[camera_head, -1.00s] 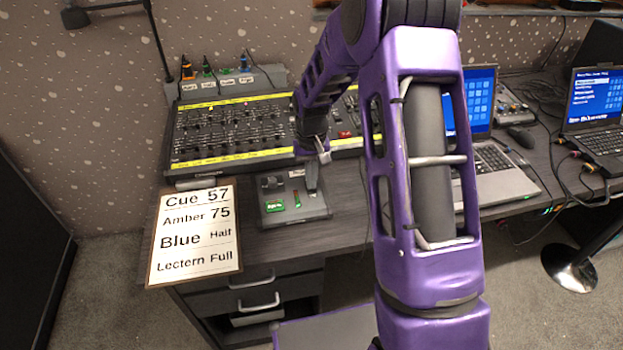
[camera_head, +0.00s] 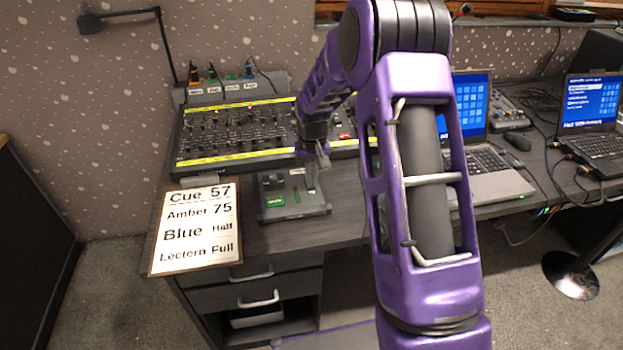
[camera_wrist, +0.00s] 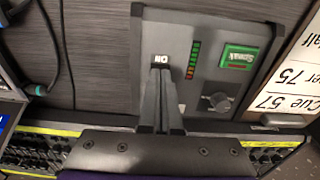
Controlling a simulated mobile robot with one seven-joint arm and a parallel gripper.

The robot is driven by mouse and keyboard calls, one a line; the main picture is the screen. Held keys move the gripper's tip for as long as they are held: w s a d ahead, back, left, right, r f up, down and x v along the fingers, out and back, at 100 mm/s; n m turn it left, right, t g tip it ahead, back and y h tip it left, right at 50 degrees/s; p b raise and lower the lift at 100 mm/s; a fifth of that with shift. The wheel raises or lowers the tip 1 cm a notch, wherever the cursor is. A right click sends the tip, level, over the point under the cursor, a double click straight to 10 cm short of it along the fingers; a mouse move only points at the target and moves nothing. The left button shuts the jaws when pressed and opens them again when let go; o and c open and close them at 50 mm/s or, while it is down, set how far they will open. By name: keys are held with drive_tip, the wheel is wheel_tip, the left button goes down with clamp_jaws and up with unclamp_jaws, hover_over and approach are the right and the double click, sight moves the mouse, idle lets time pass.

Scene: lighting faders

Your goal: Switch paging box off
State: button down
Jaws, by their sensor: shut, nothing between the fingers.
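The paging box (camera_head: 280,212) is a small grey box on the desk in front of the mixing console. In the wrist view, the box (camera_wrist: 203,38) shows a green "Speak" button (camera_wrist: 238,57), a red-and-green light strip (camera_wrist: 192,66), a black knob (camera_wrist: 216,101) and a label reading "ON" (camera_wrist: 161,59), upside down. My gripper (camera_head: 311,187) is shut and empty, its fingers over the right part of the box. In the wrist view, the gripper's fingertips (camera_wrist: 161,72) are right at the ON label. The fingers hide what lies beneath them; contact cannot be told.
The mixing console (camera_head: 225,130) stands behind the box. A cue sheet (camera_head: 195,228) lies to its left at the desk edge. A laptop (camera_head: 490,180) is to the right, partly behind my arm. Bare desk (camera_head: 347,205) lies just right of the box.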

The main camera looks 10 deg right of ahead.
drive_tip(key=shift+s+f, duration=0.2)
drive_tip(key=shift+f, duration=0.3)
drive_tip(key=shift+w+r, duration=0.25)
drive_tip(key=shift+w, duration=0.5)
drive_tip(key=shift+w+r+p, duration=0.1)
drive_tip(key=shift+r+p, duration=0.55)
drive_tip(key=shift+p, duration=0.05)
wheel_tip(320, 180, up, 13)
drive_tip(key=s+p, duration=0.2)
drive_tip(key=shift+r+p, duration=0.15)
drive_tip(key=shift+p, duration=0.25)
